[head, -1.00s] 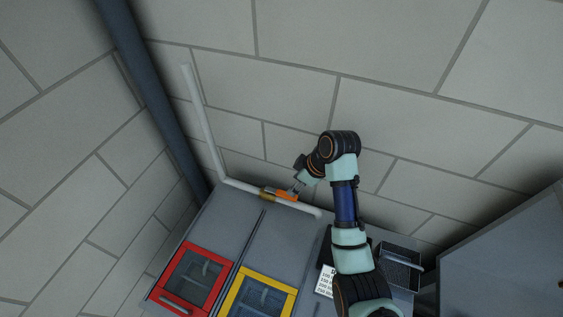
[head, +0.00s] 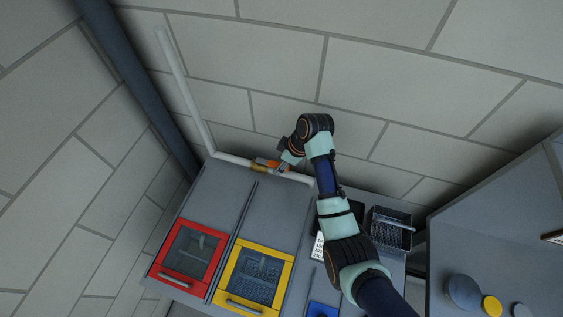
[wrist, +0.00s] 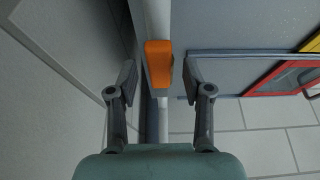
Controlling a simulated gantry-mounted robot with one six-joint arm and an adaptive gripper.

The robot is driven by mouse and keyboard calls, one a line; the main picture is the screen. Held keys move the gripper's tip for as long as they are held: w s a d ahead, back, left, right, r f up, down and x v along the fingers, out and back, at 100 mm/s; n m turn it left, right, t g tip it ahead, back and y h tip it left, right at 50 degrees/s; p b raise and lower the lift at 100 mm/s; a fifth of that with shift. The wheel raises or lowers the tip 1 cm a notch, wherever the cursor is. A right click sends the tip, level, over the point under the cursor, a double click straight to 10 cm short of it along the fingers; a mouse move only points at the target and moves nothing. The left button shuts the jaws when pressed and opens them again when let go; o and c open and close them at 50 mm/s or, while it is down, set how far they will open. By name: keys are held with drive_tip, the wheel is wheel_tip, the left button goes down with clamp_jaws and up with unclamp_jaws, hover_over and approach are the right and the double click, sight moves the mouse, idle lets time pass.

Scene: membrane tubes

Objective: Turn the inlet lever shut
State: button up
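The orange inlet lever (head: 266,162) sits on a brass-coloured valve (head: 258,169) in the white pipe (head: 231,158) behind the cabinet tops. In the wrist view the lever (wrist: 159,66) is an orange block lying roughly along the pipe (wrist: 157,16). My gripper (head: 283,158) is close by the valve at its right. In the wrist view my gripper (wrist: 160,79) is open, with one finger on each side of the lever and a gap showing on both sides. In the head view the fingertips are small and partly hidden by the wrist.
A red-framed door (head: 163,270) and a yellow-framed door (head: 236,292) are on the cabinet front. A wire basket (head: 391,228) stands at the right. The wall is close behind the pipe. Another grey cabinet (head: 500,225) is at the far right.

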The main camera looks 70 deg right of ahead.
clamp_jaws()
drive_tip(key=shift+r, duration=0.15)
